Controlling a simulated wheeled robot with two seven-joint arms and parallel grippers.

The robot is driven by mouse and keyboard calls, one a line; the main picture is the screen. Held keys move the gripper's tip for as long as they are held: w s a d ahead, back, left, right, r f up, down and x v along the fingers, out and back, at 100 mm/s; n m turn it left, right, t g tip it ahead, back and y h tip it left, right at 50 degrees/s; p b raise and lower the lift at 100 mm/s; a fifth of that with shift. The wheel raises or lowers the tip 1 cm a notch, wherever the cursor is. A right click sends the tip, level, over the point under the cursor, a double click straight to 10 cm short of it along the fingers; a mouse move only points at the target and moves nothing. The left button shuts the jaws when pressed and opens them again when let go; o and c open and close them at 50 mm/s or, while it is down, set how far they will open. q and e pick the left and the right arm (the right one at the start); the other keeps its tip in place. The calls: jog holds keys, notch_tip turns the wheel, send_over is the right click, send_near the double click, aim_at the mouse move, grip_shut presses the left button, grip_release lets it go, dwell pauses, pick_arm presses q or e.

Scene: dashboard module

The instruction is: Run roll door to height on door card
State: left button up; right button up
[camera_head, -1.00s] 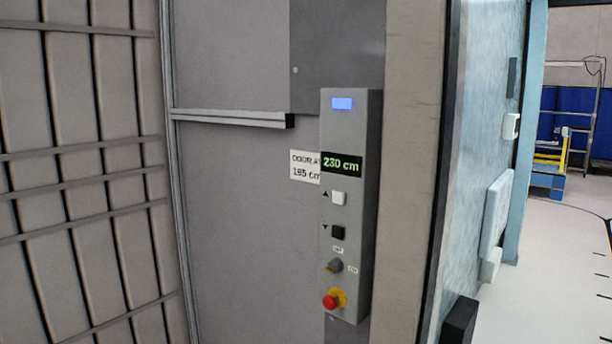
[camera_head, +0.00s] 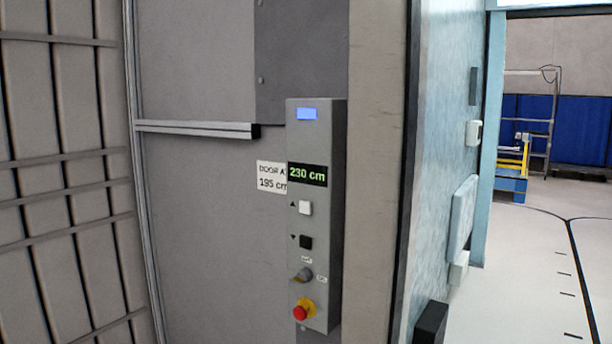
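A tall grey control box (camera_head: 315,270) is mounted on the wall at the middle of the head view. Its display (camera_head: 307,175) reads 230 cm in green. Below are a white up button (camera_head: 305,208), a black down button (camera_head: 306,242), a grey rotary knob (camera_head: 303,275) and a red emergency stop on a yellow base (camera_head: 302,309). A blue panel (camera_head: 307,114) is lit near the top. The white door card (camera_head: 271,177), partly hidden by the box, reads 195 cm. Neither gripper is in view.
A slatted grey-brown panel (camera_head: 60,200) fills the left. A rail (camera_head: 195,129) runs along the wall left of the box. To the right, a pale blue wall (camera_head: 440,180) ends at an opening with clear floor (camera_head: 530,270) and a yellow-and-blue stand (camera_head: 512,175).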

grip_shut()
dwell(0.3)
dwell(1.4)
